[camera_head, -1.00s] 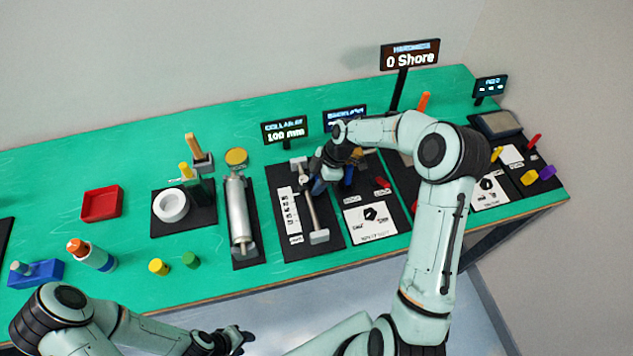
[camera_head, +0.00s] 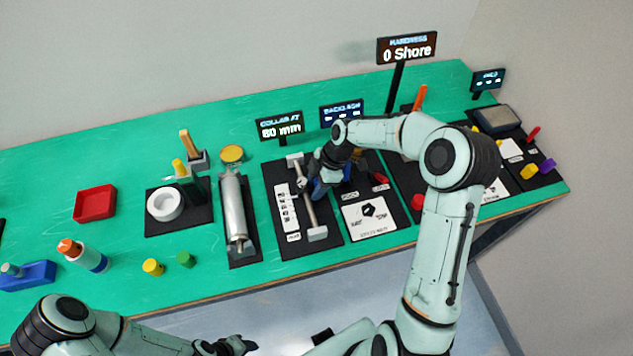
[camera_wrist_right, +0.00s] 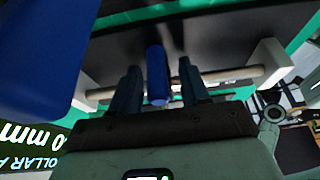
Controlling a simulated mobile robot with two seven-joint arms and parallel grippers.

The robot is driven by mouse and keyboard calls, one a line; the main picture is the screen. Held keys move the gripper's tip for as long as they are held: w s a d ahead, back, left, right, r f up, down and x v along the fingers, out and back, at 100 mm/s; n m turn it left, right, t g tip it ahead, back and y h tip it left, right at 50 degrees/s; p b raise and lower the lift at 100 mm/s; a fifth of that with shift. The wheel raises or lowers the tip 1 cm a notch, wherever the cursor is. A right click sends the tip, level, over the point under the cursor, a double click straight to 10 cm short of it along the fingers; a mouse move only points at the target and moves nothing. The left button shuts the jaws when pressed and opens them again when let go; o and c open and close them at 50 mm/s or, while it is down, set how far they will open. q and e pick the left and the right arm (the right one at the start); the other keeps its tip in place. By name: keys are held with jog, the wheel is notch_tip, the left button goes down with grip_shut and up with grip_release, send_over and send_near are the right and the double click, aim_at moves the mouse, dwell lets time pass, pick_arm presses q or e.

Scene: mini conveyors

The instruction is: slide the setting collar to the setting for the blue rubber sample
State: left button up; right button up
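The collar stand, with a pale rod (camera_head: 309,209) between two end blocks and a printed scale strip (camera_head: 287,208), sits on a black mat. Its display (camera_head: 280,129) seems to read 60 mm, though the first digit is blurred. My right gripper (camera_head: 308,182) is at the rod's upper part and mostly hides the setting collar. In the right wrist view its fingers (camera_wrist_right: 158,88) stand apart on either side of a blue peg (camera_wrist_right: 157,72), with a gap at one side; the rod (camera_wrist_right: 230,74) runs behind. Whether the peg belongs to the collar is unclear. My left gripper (camera_head: 235,345) is low, off the table.
A card with a black pentagon (camera_head: 368,214) and a red piece (camera_head: 380,178) lie right of the stand. A silver cylinder (camera_head: 235,210) lies left of it. The hardness sign (camera_head: 407,48) reads 0 Shore.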

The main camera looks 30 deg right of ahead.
jog(key=v, duration=1.3)
jog(key=shift+d+r, duration=0.15)
